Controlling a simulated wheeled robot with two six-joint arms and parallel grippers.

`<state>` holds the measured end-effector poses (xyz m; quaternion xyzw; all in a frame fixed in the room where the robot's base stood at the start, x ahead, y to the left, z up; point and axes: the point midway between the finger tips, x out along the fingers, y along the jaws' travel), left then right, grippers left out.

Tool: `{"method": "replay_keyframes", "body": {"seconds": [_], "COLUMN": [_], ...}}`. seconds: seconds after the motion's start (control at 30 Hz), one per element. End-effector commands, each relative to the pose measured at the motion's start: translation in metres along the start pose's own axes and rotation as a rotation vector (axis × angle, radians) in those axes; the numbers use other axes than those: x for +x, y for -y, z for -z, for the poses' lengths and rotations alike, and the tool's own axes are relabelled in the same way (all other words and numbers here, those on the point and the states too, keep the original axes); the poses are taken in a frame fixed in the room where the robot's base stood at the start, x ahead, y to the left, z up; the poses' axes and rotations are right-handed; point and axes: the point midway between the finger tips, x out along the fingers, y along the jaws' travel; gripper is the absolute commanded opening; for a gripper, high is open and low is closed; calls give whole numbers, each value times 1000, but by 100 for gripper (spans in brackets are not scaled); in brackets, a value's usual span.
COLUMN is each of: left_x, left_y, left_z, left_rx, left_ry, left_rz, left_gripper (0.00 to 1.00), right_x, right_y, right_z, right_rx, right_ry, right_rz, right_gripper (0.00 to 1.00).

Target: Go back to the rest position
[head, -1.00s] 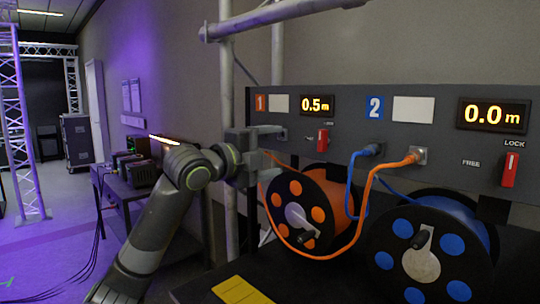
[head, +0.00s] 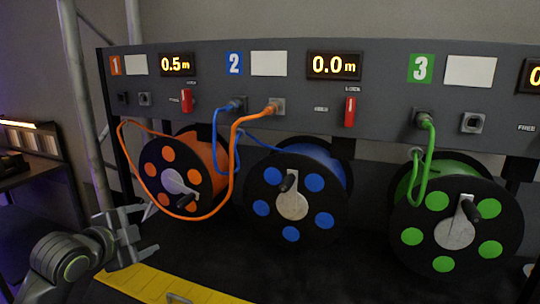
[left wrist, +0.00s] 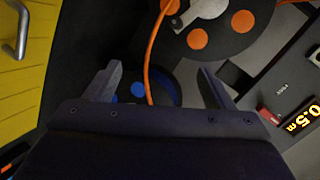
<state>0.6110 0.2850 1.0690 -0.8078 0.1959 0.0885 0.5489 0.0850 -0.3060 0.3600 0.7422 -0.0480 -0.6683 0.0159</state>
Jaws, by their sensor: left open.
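My left gripper (head: 147,233) is open and empty at the lower left of the head view, below and left of the orange reel (head: 186,172). Its two fingers also show apart in the left wrist view (left wrist: 160,72), with the orange cable (left wrist: 151,60) visible beyond them. I cannot see anything held between them. In the head view the orange cable (head: 232,165) loops below its reel and up to an orange plug (head: 273,106) in the right socket under label 2. A blue plug (head: 237,104) sits in the socket left of it. My right gripper is not in view.
The grey panel (head: 310,123) spans the back. A blue reel (head: 291,205) and a green reel (head: 455,227) stand right of the orange one. A yellow case (head: 160,286) with a handle lies low in front. A metal truss pole (head: 88,110) stands at left.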

Motion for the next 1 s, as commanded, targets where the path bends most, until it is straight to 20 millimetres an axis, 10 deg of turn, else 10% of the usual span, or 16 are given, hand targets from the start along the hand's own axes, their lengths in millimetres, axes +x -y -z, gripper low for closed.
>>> {"method": "replay_keyframes", "body": {"seconds": [0.27,0.5,1.0], "left_x": [-27,-92,-240], "left_y": [-166,-284,-410], "left_z": [-56,-88,-105], "left_rx": [-386,-725,-1201], "left_ry": [228,490,1001], "left_rz": [-182,-261,-222], "left_gripper": [76,76,76], "right_x": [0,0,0], "right_y": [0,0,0], "right_z": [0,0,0], "right_rx": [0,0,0], "right_ry": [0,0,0], "right_rz": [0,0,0], "right_gripper": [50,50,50]}}
